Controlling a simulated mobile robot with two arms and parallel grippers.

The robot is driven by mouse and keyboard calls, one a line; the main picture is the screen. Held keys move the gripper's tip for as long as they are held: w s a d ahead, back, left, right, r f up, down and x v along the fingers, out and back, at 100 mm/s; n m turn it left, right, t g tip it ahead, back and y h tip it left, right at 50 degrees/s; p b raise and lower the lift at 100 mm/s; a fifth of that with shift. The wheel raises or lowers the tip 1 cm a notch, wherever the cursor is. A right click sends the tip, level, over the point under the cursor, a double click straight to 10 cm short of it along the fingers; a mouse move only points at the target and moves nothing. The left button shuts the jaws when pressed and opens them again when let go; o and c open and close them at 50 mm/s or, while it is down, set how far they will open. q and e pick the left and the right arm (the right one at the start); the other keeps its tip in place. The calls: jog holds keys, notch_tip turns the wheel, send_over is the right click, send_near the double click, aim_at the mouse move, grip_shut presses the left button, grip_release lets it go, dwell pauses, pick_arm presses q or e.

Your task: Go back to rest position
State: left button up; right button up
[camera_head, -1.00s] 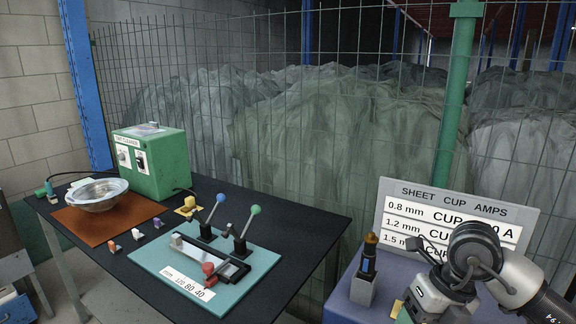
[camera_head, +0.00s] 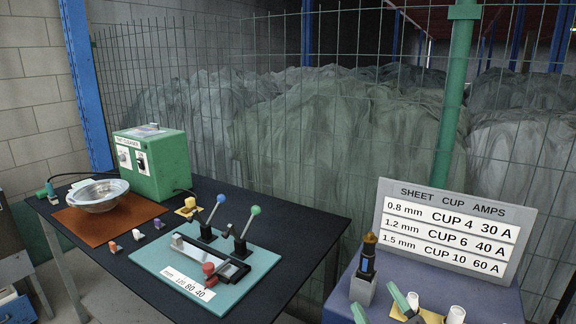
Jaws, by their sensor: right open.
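The tips of my right gripper (camera_head: 372,296) show at the bottom edge of the head view as two green fingers. My left gripper is not in view.
A sign of cup amps (camera_head: 455,232) stands on the blue table (camera_head: 490,297), with white cups (camera_head: 456,314) on a yellow piece. The black table (camera_head: 310,212) bears a green box (camera_head: 160,165), a metal bowl (camera_head: 98,195) and a teal lever board (camera_head: 260,262). A wire fence stands behind.

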jog(key=s+d+f+m+g+h, duration=0.2)
jog(key=d+f+m+g+h, duration=0.25)
jog(key=f+m+h, duration=0.45)
jog(key=s+d+f+m+g, duration=0.1)
jog(key=s+d+f+g, duration=0.1)
jog(key=s+f+g, duration=1.35)
jog(key=s+f+t, duration=0.1)
jog(key=s+f, duration=0.2)
jog(key=f, duration=1.2)
jog(key=s+f, duration=0.3)
jog(key=f, duration=1.1)
jog(key=s+d+f+g, duration=0.1)
jog(key=s+d+f, duration=0.1)
jog(key=s+f, duration=1.2)
jog(key=shift+s+d+f+y, duration=0.2)
jog(key=shift+s+d+y, duration=0.1)
jog(key=shift+s+d, duration=0.1)
